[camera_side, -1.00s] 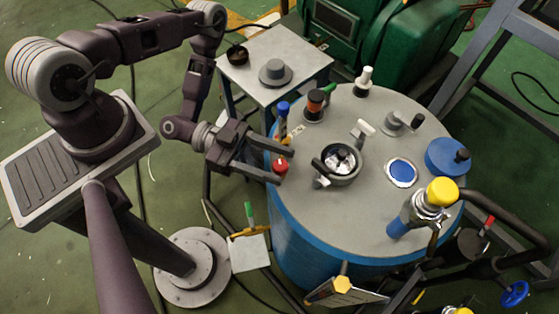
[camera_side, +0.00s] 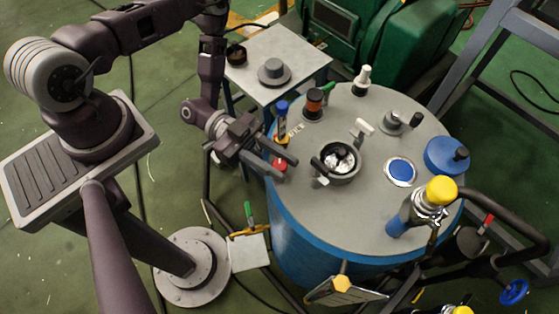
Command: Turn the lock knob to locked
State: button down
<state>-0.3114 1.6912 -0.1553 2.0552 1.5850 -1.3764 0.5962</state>
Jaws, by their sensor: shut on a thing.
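A small red knob (camera_side: 280,166) sits at the left edge of the grey drum lid (camera_side: 325,222); I take it to be the lock knob. My gripper (camera_side: 281,163) reaches in from the left, with one finger on each side of the red knob. It is shut on the knob, and the fingers partly hide it. Whether the knob is at its locked mark cannot be read at this size.
A round dark-rimmed port (camera_side: 340,161) stands right of my gripper. A black-and-orange fitting (camera_side: 314,103), a white-topped valve (camera_side: 363,80) and a yellow-capped fitting (camera_side: 441,191) rise from the lid. A grey side table (camera_side: 300,65) stands behind. Open floor lies to the left.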

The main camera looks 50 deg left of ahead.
jog(key=shift+g, duration=0.3)
jog(key=c, duration=1.1)
grip_release()
jog(key=s+a, duration=0.1)
jog(key=a, duration=0.6)
jog(key=shift+s, duration=0.15)
